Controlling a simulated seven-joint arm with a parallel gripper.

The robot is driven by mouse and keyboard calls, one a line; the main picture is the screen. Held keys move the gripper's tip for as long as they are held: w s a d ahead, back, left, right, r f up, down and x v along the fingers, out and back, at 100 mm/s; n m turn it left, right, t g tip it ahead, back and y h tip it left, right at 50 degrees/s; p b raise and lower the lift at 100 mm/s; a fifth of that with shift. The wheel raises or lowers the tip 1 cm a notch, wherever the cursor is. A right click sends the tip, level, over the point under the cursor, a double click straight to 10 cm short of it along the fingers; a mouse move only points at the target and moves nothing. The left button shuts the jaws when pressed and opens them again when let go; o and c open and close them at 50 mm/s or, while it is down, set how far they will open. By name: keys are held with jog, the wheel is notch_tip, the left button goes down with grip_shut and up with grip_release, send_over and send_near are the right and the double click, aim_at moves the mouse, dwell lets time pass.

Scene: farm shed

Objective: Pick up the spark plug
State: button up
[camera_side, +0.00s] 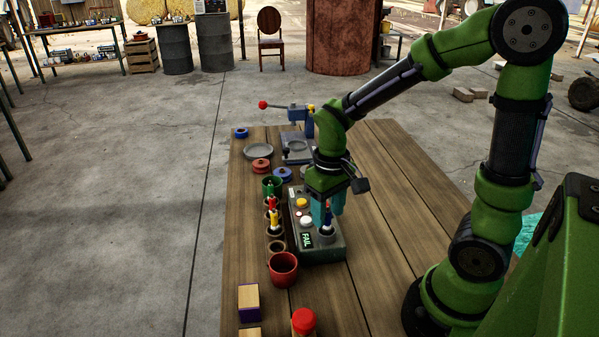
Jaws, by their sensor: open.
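My gripper (328,208) points down over the right side of a grey tester box (324,254), its teal fingers apart. A small spark plug (327,220) with a blue part stands upright in the box's round socket. The fingers are on either side of its upper part, and I cannot tell whether they touch it. The box's small display (307,240) reads "FAIL" in green. Two more plug-like pieces with red and yellow, one of them the nearer piece (274,222), stand in a row of round holders left of the box.
A red cup (283,270) and a green cup (272,186) stand at the ends of the holder row. Wooden blocks (248,302) and a red-topped piece (303,321) are at the front. A blue press (298,116), grey dish (258,151) and discs are behind. The table's right side is clear.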

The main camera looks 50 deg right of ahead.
jog(key=shift+f, duration=0.9)
jog(key=shift+c, duration=0.5)
grip_shut()
jog(key=shift+r, duration=0.1)
notch_tip(320, 180, up, 10)
